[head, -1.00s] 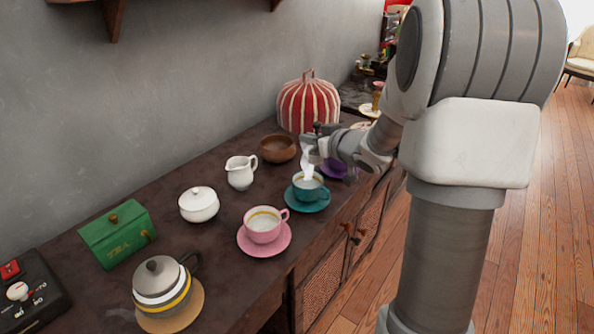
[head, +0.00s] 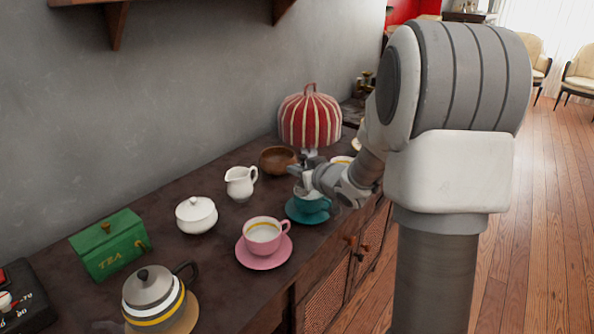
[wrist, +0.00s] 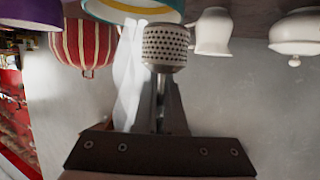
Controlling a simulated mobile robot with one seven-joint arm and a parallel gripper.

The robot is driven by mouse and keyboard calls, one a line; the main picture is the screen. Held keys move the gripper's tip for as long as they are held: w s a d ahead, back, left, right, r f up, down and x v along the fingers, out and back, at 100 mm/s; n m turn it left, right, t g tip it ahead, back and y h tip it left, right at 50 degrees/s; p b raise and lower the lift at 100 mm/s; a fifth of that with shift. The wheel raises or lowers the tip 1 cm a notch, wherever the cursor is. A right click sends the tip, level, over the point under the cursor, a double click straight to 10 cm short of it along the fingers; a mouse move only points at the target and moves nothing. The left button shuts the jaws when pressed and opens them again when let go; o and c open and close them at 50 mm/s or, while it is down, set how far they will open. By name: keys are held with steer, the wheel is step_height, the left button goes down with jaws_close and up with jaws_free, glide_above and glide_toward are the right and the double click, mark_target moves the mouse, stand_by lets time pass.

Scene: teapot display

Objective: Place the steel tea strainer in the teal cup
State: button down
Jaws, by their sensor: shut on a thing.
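The steel tea strainer (wrist: 165,47), a perforated metal cylinder, is between my gripper's fingers in the wrist view. My gripper (head: 305,178) is shut on it, right above the teal cup (head: 312,206). The teal cup stands on a teal saucer (head: 298,217) at the right part of the dark sideboard. In the wrist view, which looks upside down, the cup's rim (wrist: 115,10) shows at the top and the strainer overlaps it. My gripper covers part of the cup in the head view, so I cannot tell whether the strainer is inside the rim.
A pink cup (head: 264,234) on its saucer stands in front to the left. A white creamer (head: 239,183), a wooden bowl (head: 277,159) and a striped tea cosy (head: 310,118) stand behind. A white sugar bowl (head: 196,215), green tea box (head: 110,247) and teapot (head: 153,298) are further left.

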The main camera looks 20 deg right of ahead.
steer(key=shift+f, duration=0.5)
steer(key=c, duration=1)
jaws_free()
steer(key=shift+r, duration=0.1)
steer(key=shift+r, duration=0.3)
steer(key=p+v, duration=0.4)
steer(key=v, duration=0.8)
steer(key=shift+r, duration=0.3)
steer(key=shift+w, duration=0.1)
